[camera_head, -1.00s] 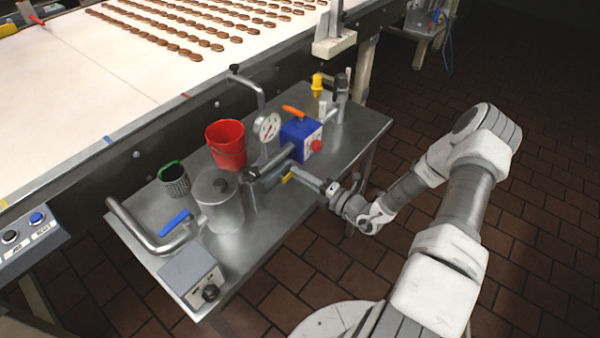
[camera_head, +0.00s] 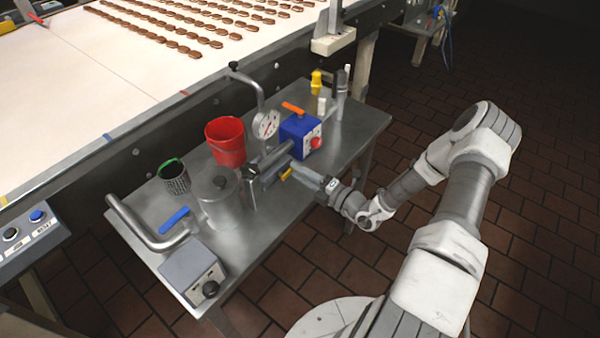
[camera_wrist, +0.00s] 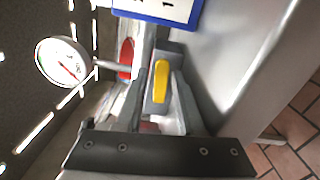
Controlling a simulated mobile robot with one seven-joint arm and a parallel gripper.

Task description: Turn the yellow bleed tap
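The yellow bleed tap (camera_head: 287,174) is a small yellow lever on a grey metal body at the table's front edge, beside the steel pump pipework. In the wrist view the yellow lever (camera_wrist: 161,82) stands lengthwise in the middle, between my two fingers. My gripper (camera_head: 297,176) reaches in from the right, close to the tap. In the wrist view my gripper (camera_wrist: 161,100) is open, with one finger on each side of the tap. A gap shows between the lever and the fingers. Whether a finger touches the grey body behind the lever is hidden.
A blue box (camera_head: 300,133) with an orange lever and red knob stands behind the tap. A pressure gauge (camera_head: 266,125), red bucket (camera_head: 226,142) and steel pot (camera_head: 220,198) stand nearby. A blue-handled valve (camera_head: 173,220) is at the left. Open floor lies in front.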

